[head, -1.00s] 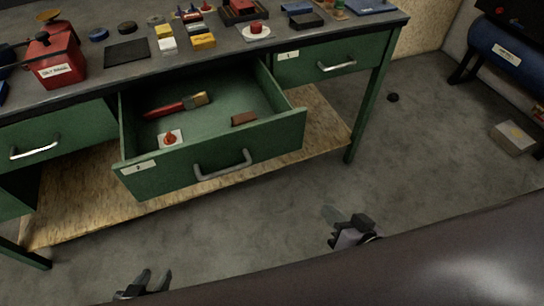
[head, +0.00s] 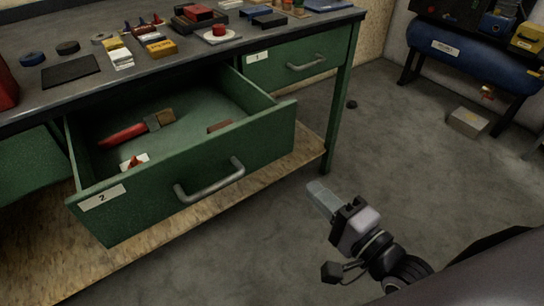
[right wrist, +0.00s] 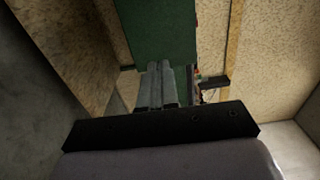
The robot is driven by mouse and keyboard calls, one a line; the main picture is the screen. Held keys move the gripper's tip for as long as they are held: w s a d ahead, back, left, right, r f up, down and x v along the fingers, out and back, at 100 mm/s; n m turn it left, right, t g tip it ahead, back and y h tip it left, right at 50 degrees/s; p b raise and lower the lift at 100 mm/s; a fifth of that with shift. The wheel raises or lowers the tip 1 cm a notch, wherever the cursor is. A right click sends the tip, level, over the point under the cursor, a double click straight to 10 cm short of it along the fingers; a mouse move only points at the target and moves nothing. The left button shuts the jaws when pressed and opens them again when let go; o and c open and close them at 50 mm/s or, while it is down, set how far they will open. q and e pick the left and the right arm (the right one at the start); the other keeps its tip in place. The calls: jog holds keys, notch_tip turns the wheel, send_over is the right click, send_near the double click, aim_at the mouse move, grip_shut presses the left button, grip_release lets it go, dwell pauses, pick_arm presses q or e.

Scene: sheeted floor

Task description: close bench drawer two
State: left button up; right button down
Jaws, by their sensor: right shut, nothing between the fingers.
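Drawer two is the green drawer (head: 150,195) with the label "2", pulled well out of the bench. Its metal handle (head: 210,180) is on the front face. Inside lie a red-handled brush (head: 137,129), a brown block (head: 220,126) and a small red item on a white card (head: 134,162). My right gripper (head: 322,198) is shut and empty. It is in front and to the right of the drawer, apart from it. In the right wrist view its fingers (right wrist: 163,85) are together, with green bench surface beyond. My left gripper is out of view.
The bench top (head: 85,92) holds several small items. A cardboard box (head: 468,122) and a blue tank (head: 455,62) stand at the right. The floor between is mostly clear.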

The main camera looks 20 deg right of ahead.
aim_at(265, 144)
jog(key=b+x, duration=0.2)
jog(key=x, duration=1.1)
jog(key=shift+w+f, duration=0.1)
jog(key=shift+w, duration=0.05)
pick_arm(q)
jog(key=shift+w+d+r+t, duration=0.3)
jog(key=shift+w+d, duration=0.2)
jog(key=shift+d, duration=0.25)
pick_arm(e)
jog(key=shift+w+a, duration=0.15)
jog(key=shift+w, duration=0.05)
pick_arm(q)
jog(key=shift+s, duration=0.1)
pick_arm(e)
jog(key=shift+w, duration=0.1)
